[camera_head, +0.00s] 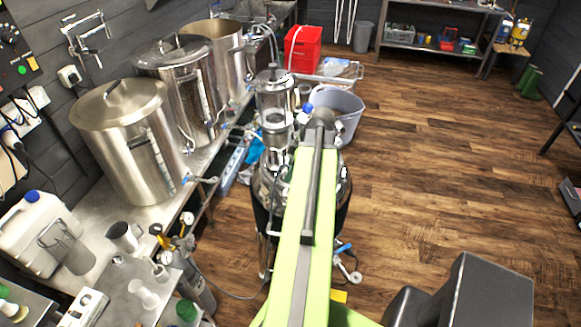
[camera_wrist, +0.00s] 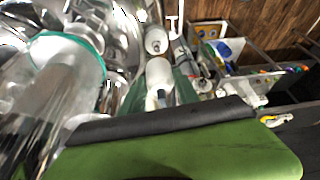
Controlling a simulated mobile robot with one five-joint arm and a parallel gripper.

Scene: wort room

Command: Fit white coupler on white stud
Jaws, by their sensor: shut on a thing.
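In the wrist view my gripper (camera_wrist: 158,88) is shut on a white, rounded piece, which I take to be the white coupler (camera_wrist: 158,72). Dark green shows on both sides of it. Just beyond it is another white, rounded piece with a narrower end, which looks like the white stud (camera_wrist: 156,40). The two look close together but apart; the exact gap and alignment cannot be told. In the head view my light green arm reaches over the steel vessel, and its far end hides the gripper, coupler and stud.
A glass cylinder with a green rim (camera_wrist: 75,50) stands close on the left in the wrist view. In the head view steel kettles (camera_head: 125,135) line the bench, with a grey bucket (camera_head: 345,108) and red crate (camera_head: 303,48) beyond.

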